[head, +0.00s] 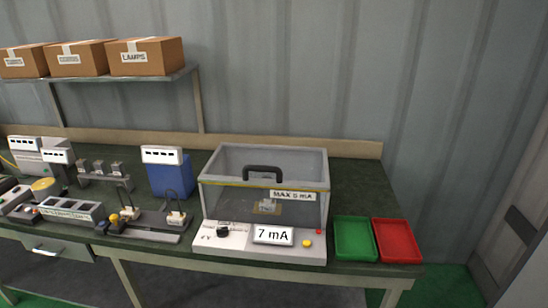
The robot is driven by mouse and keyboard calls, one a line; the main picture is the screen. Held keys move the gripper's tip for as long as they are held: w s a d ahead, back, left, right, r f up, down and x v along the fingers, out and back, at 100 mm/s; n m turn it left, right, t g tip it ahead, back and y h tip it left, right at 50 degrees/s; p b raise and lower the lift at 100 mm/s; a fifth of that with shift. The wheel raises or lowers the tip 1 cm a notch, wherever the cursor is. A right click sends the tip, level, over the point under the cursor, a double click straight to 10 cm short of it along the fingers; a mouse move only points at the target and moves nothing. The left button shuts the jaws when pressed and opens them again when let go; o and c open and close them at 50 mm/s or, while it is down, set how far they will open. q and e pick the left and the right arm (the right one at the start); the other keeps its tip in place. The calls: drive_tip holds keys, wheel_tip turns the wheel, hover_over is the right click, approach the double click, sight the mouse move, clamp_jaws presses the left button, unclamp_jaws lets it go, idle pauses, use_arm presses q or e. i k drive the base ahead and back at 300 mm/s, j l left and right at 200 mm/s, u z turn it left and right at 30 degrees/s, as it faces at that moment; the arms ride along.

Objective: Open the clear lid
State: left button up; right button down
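The clear lid (243,161) is a see-through box-shaped cover with a black handle (262,172) on it and a yellow line along its front edge. It appears closed over a test unit with a light base (220,241). A small part (266,206) shows dimly inside. A label on the front reads "MAX 5 mA" (292,195), and a display reads "7 mA" (273,235). The base also has a black knob (223,230), a yellow button (307,243) and a small red light (319,232). Neither of my grippers is in view.
A green tray (354,238) and a red tray (397,240) sit right of the unit on the dark bench (362,182). A blue device (168,177) and other instruments crowd the left. A shelf with boxes (145,56) hangs at upper left. Space above the lid is clear.

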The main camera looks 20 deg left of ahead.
sight(245, 180)
drive_tip(key=i+j, duration=0.1)
drive_tip(key=j, duration=0.3)
drive_tip(key=i+j, duration=0.1)
drive_tip(key=j, duration=0.25)
drive_tip(key=i+j, duration=0.15)
drive_tip(key=j, duration=0.25)
drive_tip(key=i+j+z, duration=0.1)
drive_tip(key=j, duration=0.25)
